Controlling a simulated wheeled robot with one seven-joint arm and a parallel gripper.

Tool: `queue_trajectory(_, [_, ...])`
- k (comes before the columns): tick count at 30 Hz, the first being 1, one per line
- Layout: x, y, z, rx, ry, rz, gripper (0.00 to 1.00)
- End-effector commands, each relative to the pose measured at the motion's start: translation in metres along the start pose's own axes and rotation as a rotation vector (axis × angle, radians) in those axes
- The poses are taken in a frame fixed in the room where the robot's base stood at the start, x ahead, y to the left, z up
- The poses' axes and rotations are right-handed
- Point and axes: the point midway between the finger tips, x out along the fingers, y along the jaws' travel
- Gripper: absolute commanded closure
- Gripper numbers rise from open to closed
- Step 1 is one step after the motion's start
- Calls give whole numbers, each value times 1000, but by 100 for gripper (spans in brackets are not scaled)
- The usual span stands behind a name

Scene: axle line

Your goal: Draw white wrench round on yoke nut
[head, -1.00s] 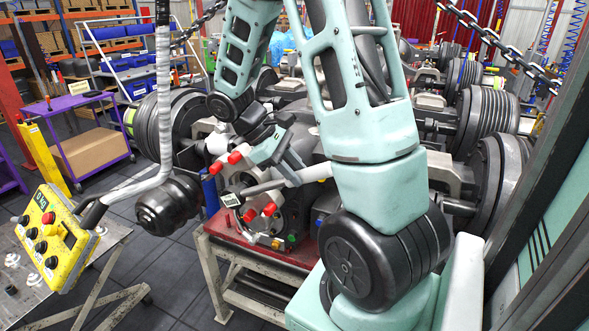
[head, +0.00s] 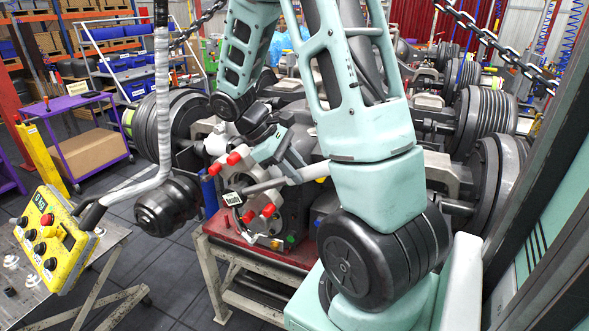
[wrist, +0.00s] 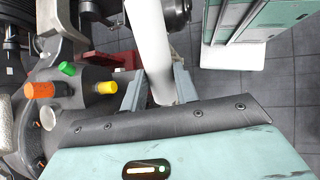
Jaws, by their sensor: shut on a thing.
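The white wrench (head: 312,173) shows in the head view as a white handle with a grey shaft and a small display head (head: 233,199) at its left end. The head lies at the front of the yoke (head: 262,215), a round dark housing with red caps, on a red-topped stand. The yoke nut is hidden or too small to make out, so I cannot tell how the wrench sits on it. My gripper (head: 284,160) is shut on the handle. In the wrist view the white handle (wrist: 150,45) runs between the fingers of my gripper (wrist: 158,92).
Orange, green and yellow caps (wrist: 107,87) stand close left of the fingers in the wrist view. A dark cylinder (head: 168,205) hangs near the yoke. Axles with drums (head: 487,120) fill the back.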

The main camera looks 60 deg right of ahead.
Motion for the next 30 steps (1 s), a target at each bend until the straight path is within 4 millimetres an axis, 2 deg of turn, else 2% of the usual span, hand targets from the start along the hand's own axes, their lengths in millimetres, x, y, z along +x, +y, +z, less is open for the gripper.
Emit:
queue_trajectory(25, [1, 19, 1, 0, 0, 0, 100])
queue_trajectory(30, [8, 18, -1, 6, 23, 2, 100])
